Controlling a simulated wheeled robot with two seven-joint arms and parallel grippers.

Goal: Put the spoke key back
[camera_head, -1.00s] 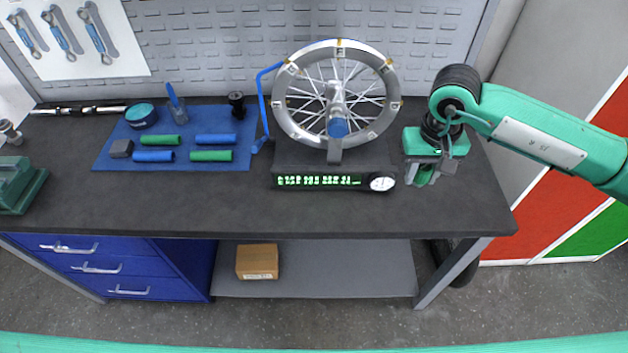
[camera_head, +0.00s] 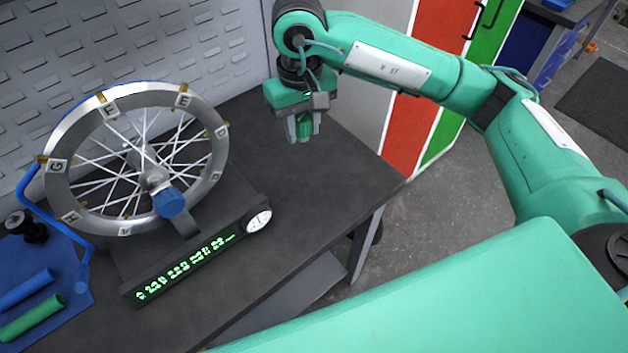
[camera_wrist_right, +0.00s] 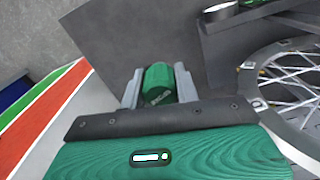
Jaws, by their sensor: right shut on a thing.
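My right gripper (camera_head: 303,132) is shut on a green rounded piece, which I take to be the spoke key (camera_head: 304,127). It is over the right part of the dark bench, to the right of the wheel stand. In the right wrist view the green spoke key (camera_wrist_right: 159,84) sits between the two grey fingers; its far end is hidden. The spoked wheel (camera_head: 95,219) with lettered tags stands in the truing stand (camera_head: 190,277), which has a green lit display and a white dial. My left gripper is not in view.
A blue mat (camera_head: 70,262) with a blue grip (camera_head: 27,291), a green grip (camera_head: 32,318) and a dark small part (camera_head: 25,226) lies at the left. The bench (camera_head: 335,160) is clear around my right gripper. A grey slotted panel (camera_head: 200,50) rises behind.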

